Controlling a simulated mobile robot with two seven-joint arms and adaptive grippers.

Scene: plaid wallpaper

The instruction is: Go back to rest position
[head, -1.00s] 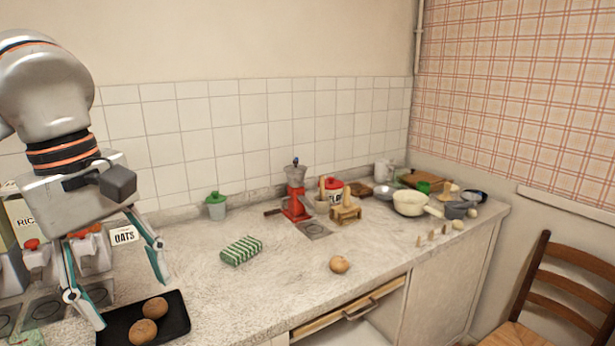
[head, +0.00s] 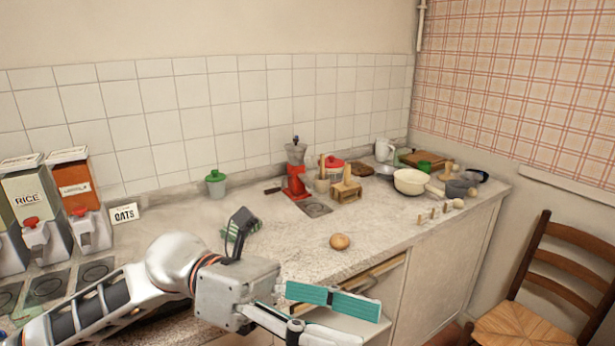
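My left arm comes in from the lower left and reaches across the front of the counter. My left gripper (head: 345,318) is at the bottom centre, its teal-padded fingers pointing right. The fingers look apart, with nothing seen between them. It is in front of the counter's edge in the picture, near the drawer. My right gripper is not in view.
A round brown potato (head: 340,241) lies on the counter (head: 290,255). A red grinder (head: 297,180) and a cream pot (head: 410,182) stand farther back. A wooden chair (head: 550,290) is at the right.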

